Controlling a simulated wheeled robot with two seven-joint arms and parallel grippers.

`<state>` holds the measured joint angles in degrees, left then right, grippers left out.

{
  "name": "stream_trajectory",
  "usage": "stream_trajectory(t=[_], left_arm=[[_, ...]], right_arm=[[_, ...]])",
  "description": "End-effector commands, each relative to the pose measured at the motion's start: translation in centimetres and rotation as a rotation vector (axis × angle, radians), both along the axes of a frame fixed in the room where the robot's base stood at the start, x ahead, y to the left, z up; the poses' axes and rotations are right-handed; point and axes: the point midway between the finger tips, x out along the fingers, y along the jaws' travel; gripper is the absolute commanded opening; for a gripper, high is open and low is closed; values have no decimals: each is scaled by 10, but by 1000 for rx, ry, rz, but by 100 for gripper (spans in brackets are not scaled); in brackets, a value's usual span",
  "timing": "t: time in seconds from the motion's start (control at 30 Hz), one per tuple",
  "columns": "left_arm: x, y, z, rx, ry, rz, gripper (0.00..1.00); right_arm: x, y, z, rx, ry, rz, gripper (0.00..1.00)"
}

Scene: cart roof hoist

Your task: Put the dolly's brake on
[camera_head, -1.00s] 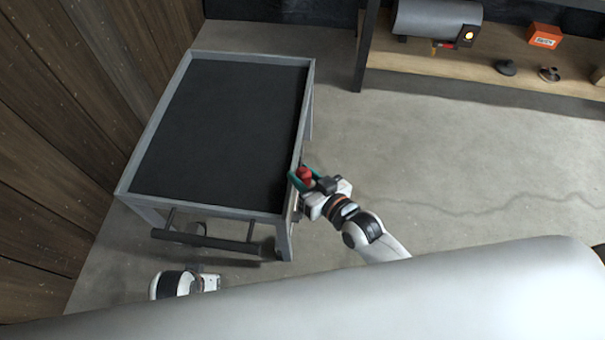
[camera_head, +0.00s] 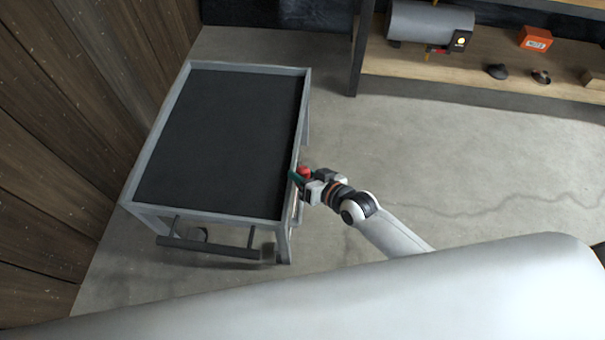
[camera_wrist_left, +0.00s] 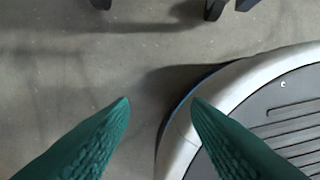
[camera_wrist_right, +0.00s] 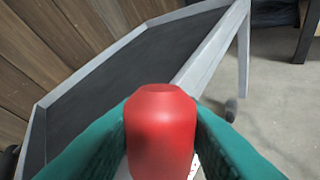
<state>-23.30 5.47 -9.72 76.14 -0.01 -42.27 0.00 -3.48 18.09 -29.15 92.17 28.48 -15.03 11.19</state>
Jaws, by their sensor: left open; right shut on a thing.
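The dolly (camera_head: 303,110) is a grey-framed cart with a black top and a dark push bar (camera_head: 208,247) at its near end. A red knob (camera_head: 305,171), apparently the brake's handle, is at the dolly's right side. My right gripper (camera_head: 300,177) is shut on it. In the right wrist view the red knob (camera_wrist_right: 160,130) sits between the green fingers, with the dolly's frame (camera_wrist_right: 207,55) behind it; what is below the knob is hidden. My left gripper (camera_wrist_left: 160,103) is open and empty above the floor; it is not in the head view.
A wooden wall (camera_head: 60,120) runs close along the dolly's left side. A shelf (camera_head: 480,75) at the back right holds a grey cylinder (camera_head: 430,22), an orange box (camera_head: 536,39) and small dark parts. The floor (camera_head: 430,150) between is clear.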

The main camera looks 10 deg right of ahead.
Motion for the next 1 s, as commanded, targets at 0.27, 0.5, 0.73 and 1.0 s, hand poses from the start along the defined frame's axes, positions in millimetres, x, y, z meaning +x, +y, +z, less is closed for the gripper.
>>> stream_trajectory(t=[0.27,0.5,0.73,1.0], left_arm=[[-1,0,-1,0,1,-1,43],[-1,0,-1,0,1,-1,43],[-1,0,-1,0,1,-1,43],[-16,2,-13,1,16,-1,43]], right_arm=[[1,-1,-1,0,2,-1,0],[0,-1,0,0,2,-1,55],[0,0,0,0,1,0,55],[-20,-13,11,-2,4,1,55]])
